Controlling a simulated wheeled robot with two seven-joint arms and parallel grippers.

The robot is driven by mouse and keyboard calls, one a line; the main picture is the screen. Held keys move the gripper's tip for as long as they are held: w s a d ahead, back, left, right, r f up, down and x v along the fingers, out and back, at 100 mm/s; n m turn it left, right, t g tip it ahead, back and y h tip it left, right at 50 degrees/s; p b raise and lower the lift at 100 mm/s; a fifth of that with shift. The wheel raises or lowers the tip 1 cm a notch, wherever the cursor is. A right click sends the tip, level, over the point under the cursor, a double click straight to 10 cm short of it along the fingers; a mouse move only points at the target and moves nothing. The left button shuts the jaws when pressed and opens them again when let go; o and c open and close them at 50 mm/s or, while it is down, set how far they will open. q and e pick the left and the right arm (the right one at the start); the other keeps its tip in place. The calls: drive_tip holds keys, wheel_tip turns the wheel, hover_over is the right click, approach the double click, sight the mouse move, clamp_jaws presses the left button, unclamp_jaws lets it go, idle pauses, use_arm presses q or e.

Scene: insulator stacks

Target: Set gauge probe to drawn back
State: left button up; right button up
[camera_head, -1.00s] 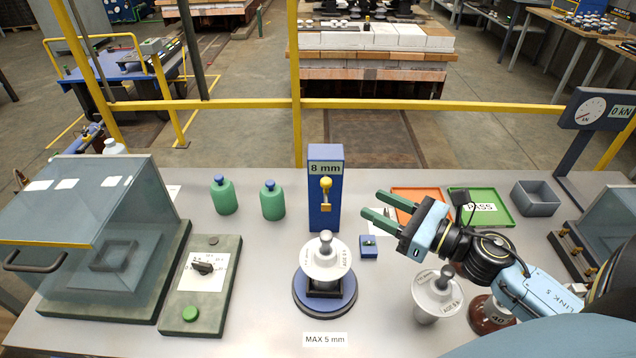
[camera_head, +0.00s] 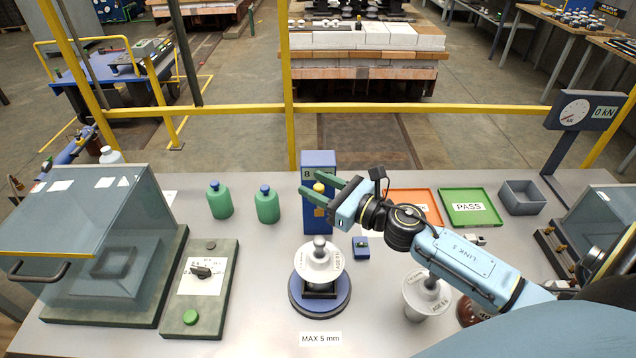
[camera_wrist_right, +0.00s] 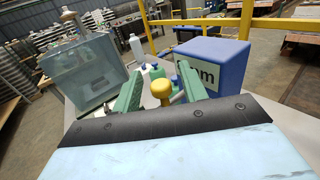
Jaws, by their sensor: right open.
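The gauge is a blue upright post (camera_head: 319,222) with a display at its top, partly hidden by my right gripper. Its yellow probe knob (camera_head: 319,187) shows between the fingers of my right gripper (camera_head: 308,188). In the right wrist view the yellow knob (camera_wrist_right: 161,89) stands between the two green fingertips (camera_wrist_right: 157,80), which are apart. I cannot tell whether either finger touches it. A white insulator (camera_head: 319,262) stands on a round blue turntable (camera_head: 322,306) in front of the gauge. My left gripper is not in view.
A small blue block (camera_head: 361,247) sits right of the gauge. Green bottles (camera_head: 220,202) stand to the left. Another insulator (camera_head: 427,296) is under my right arm. Orange and green trays (camera_head: 473,208) lie behind.

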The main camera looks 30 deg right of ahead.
drive_tip(key=shift+w, duration=0.1)
drive_tip(key=shift+c, duration=0.3)
clamp_jaws()
drive_tip(key=shift+w+d+b, duration=0.2)
drive_tip(key=shift+w+b, duration=0.1)
drive_tip(key=shift+w, duration=0.15)
drive_tip(key=shift+r, duration=0.1)
drive_tip(key=shift+o, duration=0.3)
unclamp_jaws()
drive_tip(key=shift+d, duration=0.15)
